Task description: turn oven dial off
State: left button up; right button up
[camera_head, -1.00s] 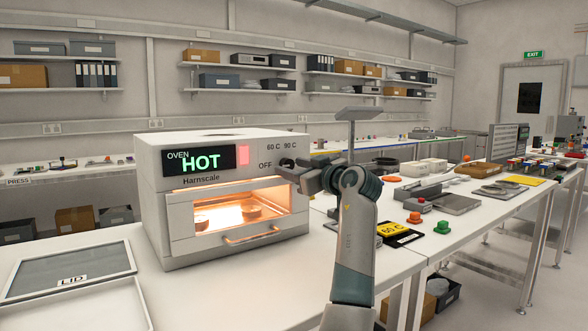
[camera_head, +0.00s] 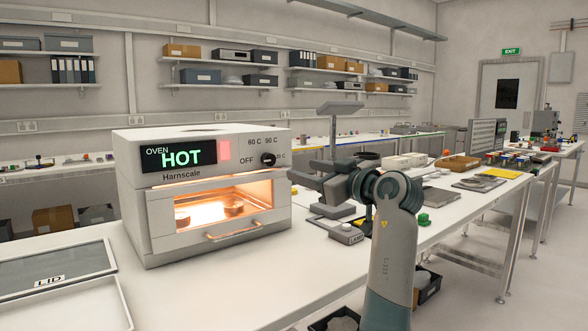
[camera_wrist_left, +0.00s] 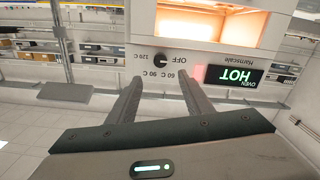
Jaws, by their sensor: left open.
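The oven (camera_head: 160,225) is a white box with a lit window and a display (camera_head: 180,157) reading HOT. Its black dial (camera_head: 268,159) sits at the upper right of the front, among the labels OFF, 60 C and 90 C. My left gripper (camera_head: 294,178) is just right of the dial, apart from it, with its jaws open and empty. In the left wrist view, upside down, the dial (camera_wrist_left: 160,60) shows beyond the spread fingers (camera_wrist_left: 160,88). I cannot tell surely which label the dial points to. My right gripper is not in view.
A tray marked LID (camera_head: 55,270) lies on the white bench left of the oven. A grey stand (camera_head: 335,160) rises behind my gripper. Small devices and a green button (camera_head: 424,219) are on the bench to the right. Bare bench lies in front of the oven.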

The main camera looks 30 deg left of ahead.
pick_arm(q)
jog(key=shift+v, duration=1.95)
